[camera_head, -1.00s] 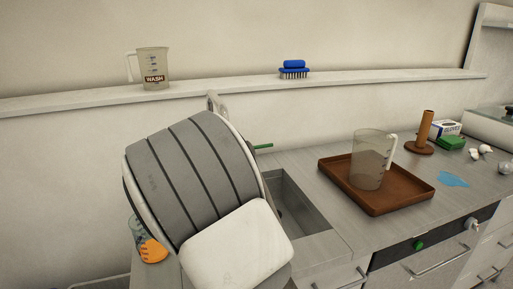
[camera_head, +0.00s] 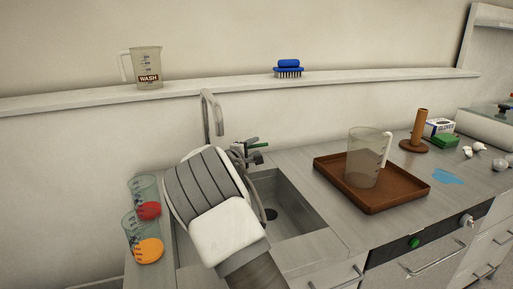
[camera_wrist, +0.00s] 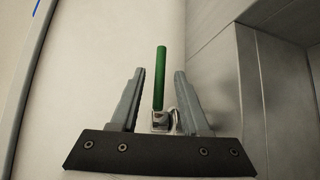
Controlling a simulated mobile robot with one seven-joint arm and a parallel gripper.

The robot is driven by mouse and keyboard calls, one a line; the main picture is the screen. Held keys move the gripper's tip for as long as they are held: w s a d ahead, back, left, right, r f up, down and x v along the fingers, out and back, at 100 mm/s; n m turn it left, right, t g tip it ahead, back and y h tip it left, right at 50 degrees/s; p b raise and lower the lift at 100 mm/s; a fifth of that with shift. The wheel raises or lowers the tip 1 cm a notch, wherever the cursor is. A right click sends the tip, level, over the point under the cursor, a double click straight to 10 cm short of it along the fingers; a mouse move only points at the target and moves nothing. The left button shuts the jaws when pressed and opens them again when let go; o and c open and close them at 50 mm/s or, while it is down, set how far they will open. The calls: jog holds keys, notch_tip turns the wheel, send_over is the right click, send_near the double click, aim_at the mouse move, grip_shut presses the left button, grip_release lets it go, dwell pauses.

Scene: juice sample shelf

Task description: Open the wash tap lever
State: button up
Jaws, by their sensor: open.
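The wash tap is a grey metal spout (camera_head: 206,112) that rises behind the sink. Its lever is a green rod (camera_head: 251,141), which points to the right in the head view. In the wrist view the green lever (camera_wrist: 160,78) stands between the two fingers of my gripper (camera_wrist: 158,85), with a gap on each side. A small metal block shows at the lever's base. My gripper is open and its fingers appear apart from the lever. In the head view my arm hides part of the tap, and part of my gripper (camera_head: 256,154) shows beside the lever.
The sink (camera_head: 290,208) lies under and right of my arm. Two beakers, one with a red content (camera_head: 146,194) and one with orange (camera_head: 147,240), stand at left. A brown tray (camera_head: 404,197) holds a clear jug (camera_head: 364,160). A wash jug (camera_head: 147,66) and blue brush (camera_head: 289,67) sit on the shelf.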

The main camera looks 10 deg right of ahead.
jog(key=shift+x, duration=1)
grip_shut()
dwell(0.8)
